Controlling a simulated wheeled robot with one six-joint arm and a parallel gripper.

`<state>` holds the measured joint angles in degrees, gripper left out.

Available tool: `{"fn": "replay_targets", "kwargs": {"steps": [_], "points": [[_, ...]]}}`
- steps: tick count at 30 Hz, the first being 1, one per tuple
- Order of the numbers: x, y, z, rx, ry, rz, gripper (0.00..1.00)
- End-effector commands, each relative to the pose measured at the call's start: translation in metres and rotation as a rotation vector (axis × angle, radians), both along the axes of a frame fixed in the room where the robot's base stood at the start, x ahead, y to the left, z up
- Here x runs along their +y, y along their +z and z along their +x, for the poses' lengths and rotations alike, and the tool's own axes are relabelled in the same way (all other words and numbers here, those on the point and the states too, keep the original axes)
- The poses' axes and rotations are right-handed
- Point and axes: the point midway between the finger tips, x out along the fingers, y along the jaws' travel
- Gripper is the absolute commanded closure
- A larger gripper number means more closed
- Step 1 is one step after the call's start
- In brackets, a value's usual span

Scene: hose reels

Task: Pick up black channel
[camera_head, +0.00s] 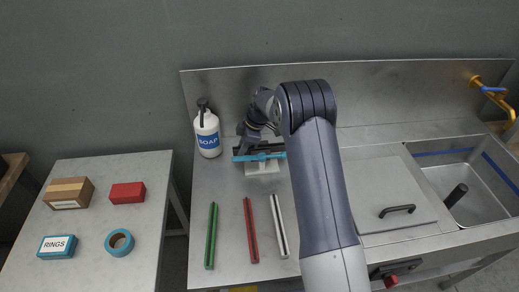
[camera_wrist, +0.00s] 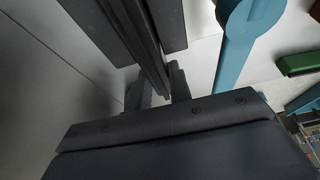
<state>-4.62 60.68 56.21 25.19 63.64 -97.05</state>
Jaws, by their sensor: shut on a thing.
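The black channel (camera_wrist: 146,45) is a long dark grooved bar in the wrist view, running up from between the two fingers of my gripper (camera_wrist: 158,88). The fingers are shut on it. In the head view my gripper (camera_head: 256,146) is at the back of the steel counter, right of the soap bottle, and the channel is mostly hidden there by the arm and a turquoise tool. I cannot tell whether the channel still touches what is under it.
A turquoise tool (camera_head: 258,156) and a pale block (camera_head: 262,168) are close by my gripper. The soap bottle (camera_head: 208,133) stands left. Green (camera_head: 211,236), red (camera_head: 251,230) and white (camera_head: 278,226) channels lie in front. A sink (camera_head: 470,180) is at right.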

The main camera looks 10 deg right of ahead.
Motion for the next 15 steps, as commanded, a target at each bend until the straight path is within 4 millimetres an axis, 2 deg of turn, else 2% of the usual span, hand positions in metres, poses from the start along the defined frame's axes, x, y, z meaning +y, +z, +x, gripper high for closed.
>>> {"fn": "replay_targets", "kwargs": {"steps": [3, 10, 15], "points": [[0.0, 0.0, 0.0, -0.001, 0.0, 0.0, 0.98], [0.0, 0.003, 0.001, -0.002, 0.0, 0.0, 0.99], [0.0, 0.024, 0.001, -0.007, 0.0, 0.001, 0.99]]}}
